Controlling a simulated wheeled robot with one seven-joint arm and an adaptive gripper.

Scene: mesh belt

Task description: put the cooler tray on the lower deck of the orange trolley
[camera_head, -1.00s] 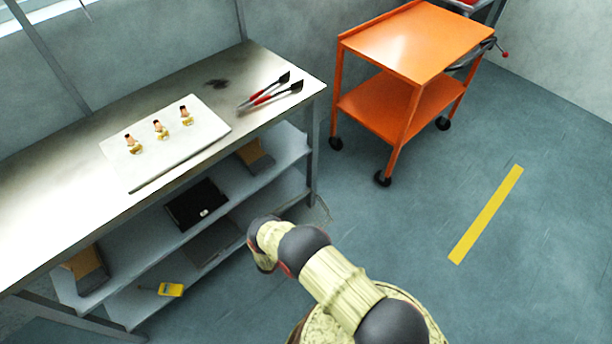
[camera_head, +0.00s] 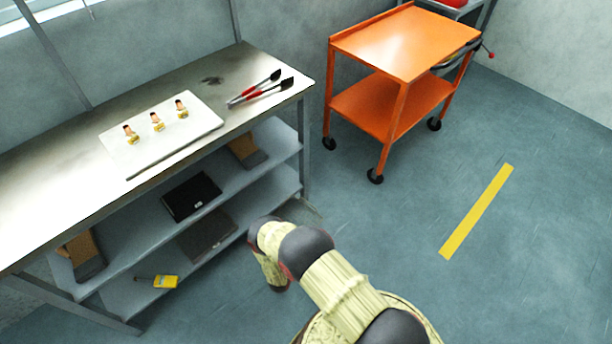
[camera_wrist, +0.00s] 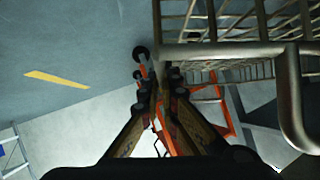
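The flat white tray (camera_head: 205,128) lies on the steel workbench in the head view, with several small copper-and-brass pieces on it. I take it to be the cooler tray, though no label shows. The orange trolley (camera_head: 400,45) stands beyond the bench's right end. Its lower deck (camera_head: 350,101) looks bare. My gripper (camera_wrist: 160,85) shows only in the wrist view, far from the bench tray. Its dark fingers lean towards each other; whether their tips touch or hold anything is unclear. The trolley (camera_wrist: 224,118) shows behind them.
A metal wire frame (camera_wrist: 225,50) with a thick tube fills the wrist view's upper right, close by. Tongs (camera_head: 262,92) lie near the bench's right end. Shelves below hold a black case (camera_head: 190,197) and a yellow item (camera_head: 165,282). Floor around the yellow stripe (camera_head: 477,212) is clear.

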